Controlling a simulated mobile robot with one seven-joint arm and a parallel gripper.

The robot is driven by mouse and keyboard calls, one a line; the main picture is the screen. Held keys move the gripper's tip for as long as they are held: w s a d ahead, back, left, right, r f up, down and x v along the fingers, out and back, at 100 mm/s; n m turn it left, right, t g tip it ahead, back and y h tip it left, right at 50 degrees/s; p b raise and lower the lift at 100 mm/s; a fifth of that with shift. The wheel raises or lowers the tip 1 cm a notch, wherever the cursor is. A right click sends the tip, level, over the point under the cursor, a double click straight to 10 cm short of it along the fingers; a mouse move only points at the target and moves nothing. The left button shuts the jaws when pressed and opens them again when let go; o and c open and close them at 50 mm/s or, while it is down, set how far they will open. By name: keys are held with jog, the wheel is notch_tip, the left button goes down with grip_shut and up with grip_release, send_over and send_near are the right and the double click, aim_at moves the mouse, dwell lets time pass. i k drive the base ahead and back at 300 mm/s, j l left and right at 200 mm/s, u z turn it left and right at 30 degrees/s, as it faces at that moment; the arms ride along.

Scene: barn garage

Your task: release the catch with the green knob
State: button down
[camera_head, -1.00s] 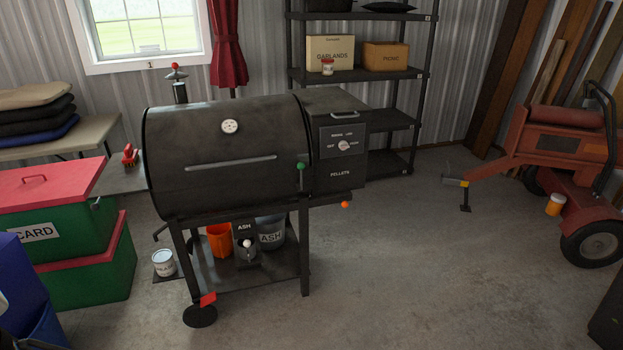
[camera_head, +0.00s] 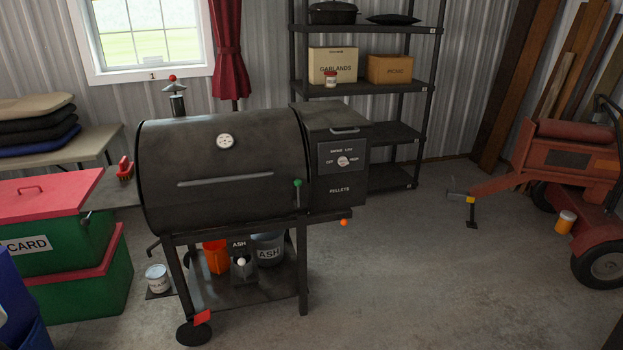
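A black barrel grill (camera_head: 222,205) stands in the middle of the head view with its lid down. The green knob (camera_head: 298,183) sits at the top of a short upright catch lever (camera_head: 298,198) at the lid's right end, beside the pellet box (camera_head: 342,157). A long handle bar (camera_head: 225,184) runs across the lid. I cannot make out how the catch engages. My gripper is not in view.
An orange knob (camera_head: 344,222) sticks out below the pellet box. Green and red bins (camera_head: 78,285) stand left of the grill. A red machine (camera_head: 572,160) stands at right. The concrete floor (camera_head: 430,280) in front and to the right is clear.

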aim_at(298, 182)
jog(key=i+l+u, duration=0.1)
jog(key=i+l, duration=0.45)
jog(key=l, duration=0.3)
jog(key=i+l+u, duration=0.15)
jog(key=i+l, duration=0.4)
jog(key=l, duration=0.3)
jog(key=i+l+u, duration=0.15)
jog(key=l, duration=0.3)
jog(key=i+l, duration=0.35)
jog(key=l, duration=0.15)
jog(key=i+l+u, duration=0.15)
jog(key=l, duration=0.3)
jog(key=i+l, duration=0.25)
jog(key=l, duration=0.3)
jog(key=j+u, duration=0.05)
